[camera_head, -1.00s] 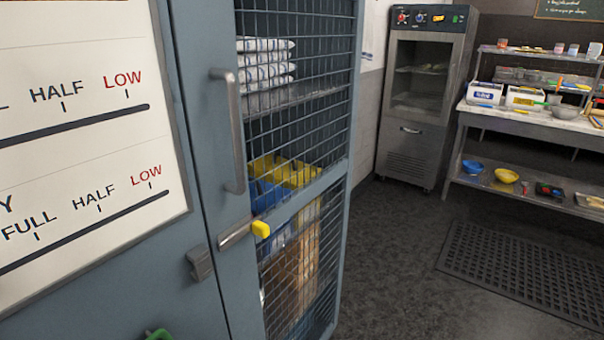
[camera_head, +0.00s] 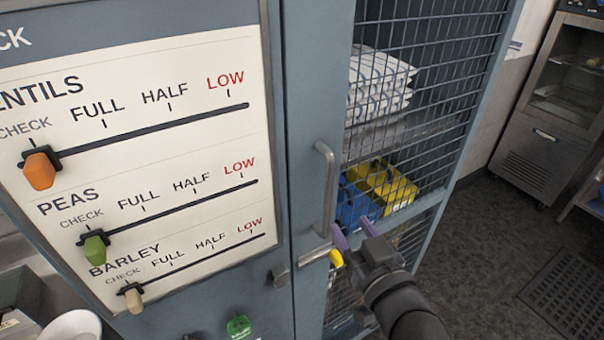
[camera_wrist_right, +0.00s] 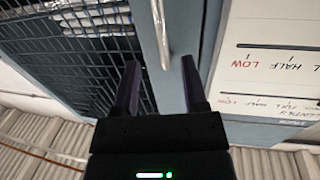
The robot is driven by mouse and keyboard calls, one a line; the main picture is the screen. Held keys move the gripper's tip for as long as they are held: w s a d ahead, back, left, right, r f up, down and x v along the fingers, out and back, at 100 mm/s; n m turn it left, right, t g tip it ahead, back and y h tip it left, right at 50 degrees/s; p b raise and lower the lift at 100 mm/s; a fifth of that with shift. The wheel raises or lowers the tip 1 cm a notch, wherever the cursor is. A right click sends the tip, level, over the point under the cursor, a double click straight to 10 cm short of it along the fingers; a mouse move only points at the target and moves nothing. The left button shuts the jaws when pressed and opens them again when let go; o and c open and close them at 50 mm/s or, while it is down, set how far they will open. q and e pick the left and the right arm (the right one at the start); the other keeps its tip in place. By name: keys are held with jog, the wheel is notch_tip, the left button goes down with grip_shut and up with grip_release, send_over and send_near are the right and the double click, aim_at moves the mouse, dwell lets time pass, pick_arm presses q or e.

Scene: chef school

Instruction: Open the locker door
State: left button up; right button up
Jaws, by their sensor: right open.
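The locker is blue-grey, and its mesh door (camera_head: 432,100) appears closed in the head view. A vertical metal bar handle (camera_head: 325,190) is on the door's left frame. Below it is a horizontal metal latch with a yellow tip (camera_head: 336,258). My right gripper (camera_head: 349,222) is open, its purple fingers just right of the handle's lower part. In the right wrist view, the handle (camera_wrist_right: 161,35) appears in line with the gap between the open fingers (camera_wrist_right: 160,62). I cannot tell whether either finger touches it. My left gripper is out of view.
Left of the door is a white stock board (camera_head: 150,150) with orange, green and cream sliders. Behind the mesh are folded cloths (camera_head: 380,80) and yellow and blue bins (camera_head: 388,186). Dark floor (camera_head: 490,240) is open at right, before a steel cabinet (camera_head: 550,130).

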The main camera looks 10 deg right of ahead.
aim_at(331, 197)
jog(key=w, duration=0.3)
jog(key=w+a, duration=0.1)
jog(key=w, duration=0.5)
jog(key=shift+w+a, duration=0.25)
grip_shut()
jog(key=shift+f, duration=0.1)
dwell(0.8)
